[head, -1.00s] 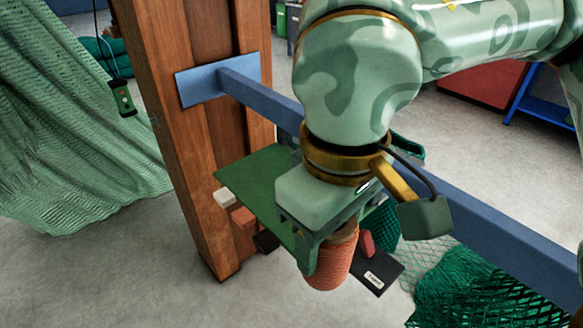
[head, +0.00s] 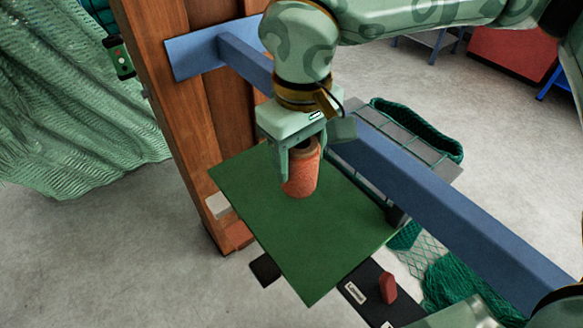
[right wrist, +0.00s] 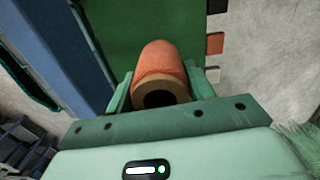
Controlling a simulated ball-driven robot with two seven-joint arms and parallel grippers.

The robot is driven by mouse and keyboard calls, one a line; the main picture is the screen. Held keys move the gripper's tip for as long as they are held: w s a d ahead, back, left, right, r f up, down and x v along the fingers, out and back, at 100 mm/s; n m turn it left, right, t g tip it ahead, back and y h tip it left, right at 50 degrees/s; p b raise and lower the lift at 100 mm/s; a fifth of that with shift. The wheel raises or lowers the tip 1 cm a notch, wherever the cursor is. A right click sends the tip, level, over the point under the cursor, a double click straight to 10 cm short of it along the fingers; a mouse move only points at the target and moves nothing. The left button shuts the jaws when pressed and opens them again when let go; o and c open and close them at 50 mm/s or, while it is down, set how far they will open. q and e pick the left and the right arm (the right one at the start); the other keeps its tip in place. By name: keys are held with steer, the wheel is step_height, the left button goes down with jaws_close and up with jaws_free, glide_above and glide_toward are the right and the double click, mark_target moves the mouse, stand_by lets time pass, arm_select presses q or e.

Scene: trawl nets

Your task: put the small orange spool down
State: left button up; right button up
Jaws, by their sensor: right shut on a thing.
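The small orange spool (head: 301,176) is upright, with a tan core end at its top. My right gripper (head: 302,164) is shut on it from above, one finger on each side. The spool is over the green board (head: 315,240), in its upper part; I cannot tell whether its bottom touches the board. In the right wrist view the spool (right wrist: 160,65) sits between the fingers, its hollow core end facing the camera, with the green board behind it. My left gripper is not in view.
A blue beam (head: 430,195) runs close along the board's right side from a wooden post (head: 200,120). A grey gridded rack (head: 385,150) lies beyond the beam. A dark labelled tray (head: 365,290) with a red piece (head: 387,288) is below the board. The board's lower part is clear.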

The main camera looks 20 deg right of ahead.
steer(key=shift+w+d+f, duration=0.15)
steer(key=shift+w+f, duration=0.3)
steer(key=shift+f, duration=0.15)
steer(key=shift+w+d+f, duration=0.15)
steer(key=shift+w+f, duration=0.3)
steer(key=shift+f, duration=0.1)
steer(key=shift+w+f, duration=0.15)
steer(key=shift+f, duration=0.05)
steer(key=shift+w+a+f, duration=0.15)
steer(key=shift+f, duration=0.1)
steer(key=f, duration=0.2)
steer(key=shift+w+f, duration=0.2)
steer(key=shift+f, duration=0.5)
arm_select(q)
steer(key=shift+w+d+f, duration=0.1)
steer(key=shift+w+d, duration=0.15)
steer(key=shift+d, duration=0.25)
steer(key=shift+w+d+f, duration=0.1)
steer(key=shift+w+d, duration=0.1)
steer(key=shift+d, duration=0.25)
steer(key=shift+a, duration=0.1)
arm_select(e)
steer(key=shift+f+b, duration=0.15)
steer(key=shift+b, duration=0.15)
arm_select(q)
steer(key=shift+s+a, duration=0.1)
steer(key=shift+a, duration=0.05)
arm_select(e)
steer(key=o, duration=1)
